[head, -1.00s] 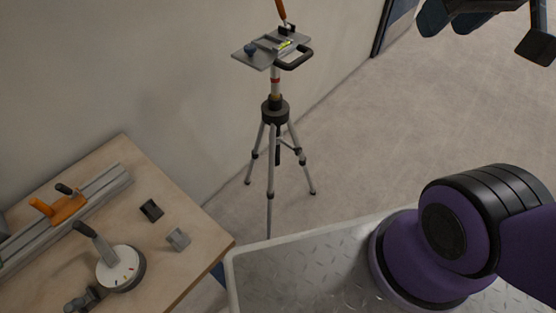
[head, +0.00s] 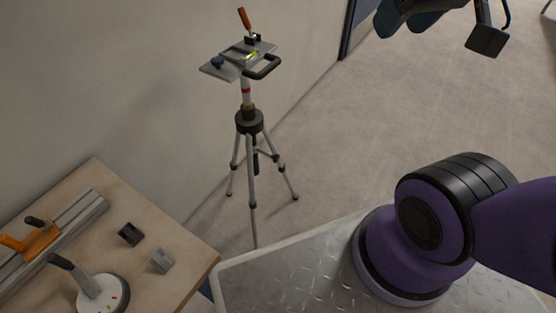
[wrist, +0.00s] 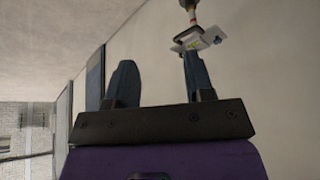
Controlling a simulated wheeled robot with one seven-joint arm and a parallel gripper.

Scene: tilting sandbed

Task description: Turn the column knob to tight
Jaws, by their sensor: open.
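A tripod stands on the floor near the wall, with a silver column (head: 246,90) rising from a black hub (head: 249,121). A red band and a brass-coloured collar ring the column. On top sits a tilted grey plate (head: 262,47) with a yellow-green level, a black loop handle (head: 262,68), a blue knob (head: 217,62) and an orange-handled lever (head: 244,18). The column knob is too small to make out, and its setting cannot be read. My gripper (wrist: 158,57) is open and empty, well apart from the tripod. The plate (wrist: 202,39) shows beyond its right finger in the wrist view.
A wooden bench (head: 190,255) at lower left holds an orange clamp on a rail (head: 50,240), a white round base with a lever (head: 103,294) and two small blocks. The wall is close behind the tripod. The floor to its right is clear.

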